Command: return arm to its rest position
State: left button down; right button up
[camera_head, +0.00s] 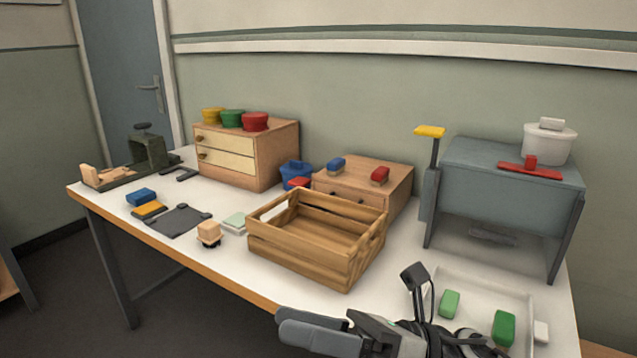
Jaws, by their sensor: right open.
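My right gripper (362,308) reaches in from the bottom edge, right of centre. It is open, with nothing between its fingers. It is over the front edge of the white table (225,268), in front of the wooden crate (296,256). One dark fingertip stands up near the left side of the pale tray; a grey finger points left. Its lower part is cut off by the frame. My left gripper is not in view.
Small drawer cabinets (272,155) line the back. A dark green clamp-like device (148,148) is at far left.

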jog(key=w+d+f+m+t+h+p, duration=0.1)
jog(key=w+d+f+m+t+h, duration=0.3)
jog(key=m+t, duration=0.75)
jog(key=w+d+f+m+t+h, duration=0.2)
jog(key=d+f+m+t+h, duration=0.3)
jog(key=m, duration=1.2)
jog(key=s+d+f+m+g+h, duration=0.3)
jog(key=s+f+m+h, duration=0.1)
jog(key=f+m, duration=0.4)
jog(key=s+d+f+m+g+h+p, duration=0.1)
jog(key=s+d+f+m+g+h, duration=0.2)
jog(key=f, duration=0.7)
jog(key=s+m+h, duration=0.2)
jog(key=s+m, duration=0.2)
jog(key=m, duration=0.1)
